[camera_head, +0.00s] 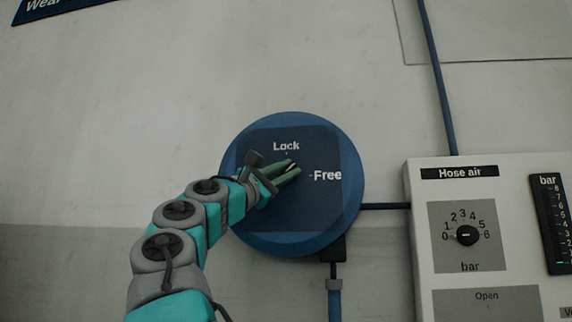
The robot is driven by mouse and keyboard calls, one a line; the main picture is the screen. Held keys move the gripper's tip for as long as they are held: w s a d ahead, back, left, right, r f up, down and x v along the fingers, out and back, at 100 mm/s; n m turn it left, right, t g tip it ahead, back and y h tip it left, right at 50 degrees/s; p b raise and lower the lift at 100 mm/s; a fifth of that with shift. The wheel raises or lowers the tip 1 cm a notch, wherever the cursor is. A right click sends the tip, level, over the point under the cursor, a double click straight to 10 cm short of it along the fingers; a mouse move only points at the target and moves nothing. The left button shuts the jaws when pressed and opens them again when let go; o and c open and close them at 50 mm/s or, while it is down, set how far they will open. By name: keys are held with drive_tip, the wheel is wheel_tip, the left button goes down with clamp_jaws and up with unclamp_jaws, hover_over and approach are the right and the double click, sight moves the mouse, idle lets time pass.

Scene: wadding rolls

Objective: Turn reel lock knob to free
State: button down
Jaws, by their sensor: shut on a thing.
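The hose reel is a round blue disc (290,245) on the wall, with a dark square plate (310,215) on its face. The plate carries the word "Lock" at the top and "Free" at the right. My gripper (292,168) reaches in from the lower left and is shut on the reel lock knob at the plate's middle. Only a small dark and light bit of the knob shows between the green fingertips. The fingers hide most of it, so I cannot tell which word it points to.
A white panel (418,240) stands at the right, with a "Hose air" label, a bar dial (466,236) and a dark bar gauge (553,225). A blue pipe (438,75) runs down the wall to it. A blue hose (335,303) hangs below the reel.

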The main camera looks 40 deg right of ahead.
drive_tip(key=shift+s+m+g+y, duration=0.1)
drive_tip(key=shift+m+g+y, duration=0.4)
drive_tip(key=shift+m, duration=0.4)
drive_tip(key=c, duration=0.8)
unclamp_jaws()
drive_tip(key=shift+o, duration=0.2)
drive_tip(key=shift+a+f, duration=0.1)
drive_tip(key=b+v, duration=0.1)
drive_tip(key=v, duration=0.6)
drive_tip(key=shift+a+f, duration=0.15)
drive_tip(key=shift+a, duration=0.05)
